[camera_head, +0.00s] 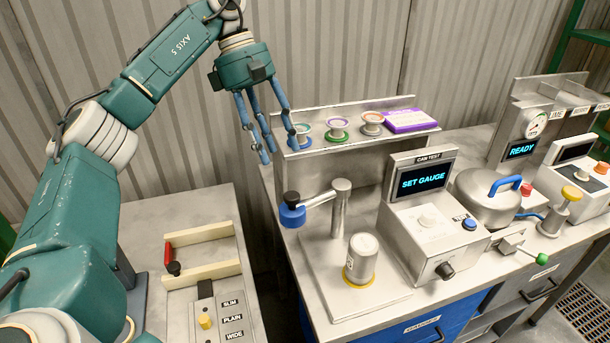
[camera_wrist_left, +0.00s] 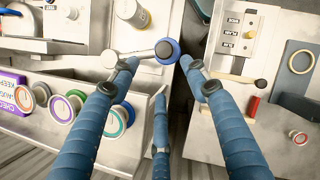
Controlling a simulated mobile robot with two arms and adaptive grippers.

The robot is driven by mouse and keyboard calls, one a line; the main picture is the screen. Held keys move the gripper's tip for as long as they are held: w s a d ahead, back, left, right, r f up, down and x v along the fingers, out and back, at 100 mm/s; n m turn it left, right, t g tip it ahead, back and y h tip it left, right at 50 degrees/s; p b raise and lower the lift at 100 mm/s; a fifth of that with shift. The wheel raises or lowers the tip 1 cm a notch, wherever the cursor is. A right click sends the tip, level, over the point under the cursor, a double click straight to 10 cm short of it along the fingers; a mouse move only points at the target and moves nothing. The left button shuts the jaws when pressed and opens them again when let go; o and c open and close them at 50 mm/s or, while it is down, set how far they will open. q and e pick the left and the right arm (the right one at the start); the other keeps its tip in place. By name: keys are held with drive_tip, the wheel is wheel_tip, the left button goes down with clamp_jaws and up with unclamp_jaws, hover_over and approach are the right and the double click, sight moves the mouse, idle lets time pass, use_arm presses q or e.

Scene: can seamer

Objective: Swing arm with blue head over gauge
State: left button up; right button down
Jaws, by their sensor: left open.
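The swing arm (camera_head: 320,199) runs from a metal post (camera_head: 341,210) out to the left and ends in a blue head (camera_head: 292,214) with a black knob on top. The blue head also shows in the left wrist view (camera_wrist_left: 168,51), just beyond the fingertips. A silver cylinder (camera_head: 361,258), seemingly the gauge, stands upright on a yellow ring on the plate, to the right of and nearer than the head; the head is not over it. My left gripper (camera_head: 272,143) is open and empty, above and behind the blue head, fingers pointing down. My right gripper is out of view.
A back shelf holds several coloured spools (camera_head: 337,128) and a purple box (camera_head: 410,121). A test box with a "SET GAUGE" screen (camera_head: 423,180) stands right of the post. A side bench (camera_head: 187,210) at left carries a red-handled lever and labelled slider.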

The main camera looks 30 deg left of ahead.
use_arm(q)
hover_over(292, 195)
drive_tip(key=a, duration=0.2)
drive_tip(key=f, duration=0.5)
drive_tip(key=shift+s+a+f, duration=0.15)
drive_tip(key=shift+s+f, duration=0.05)
drive_tip(key=shift+s, duration=0.05)
drive_tip(key=x, duration=0.2)
drive_tip(key=shift+w+f+p, duration=0.3)
drive_tip(key=shift+f+p, duration=0.05)
drive_tip(key=shift+f, duration=0.05)
drive_tip(key=shift+d+f, duration=0.4)
drive_tip(key=shift+f, duration=0.35)
drive_tip(key=shift+c, duration=0.5)
clamp_jaws()
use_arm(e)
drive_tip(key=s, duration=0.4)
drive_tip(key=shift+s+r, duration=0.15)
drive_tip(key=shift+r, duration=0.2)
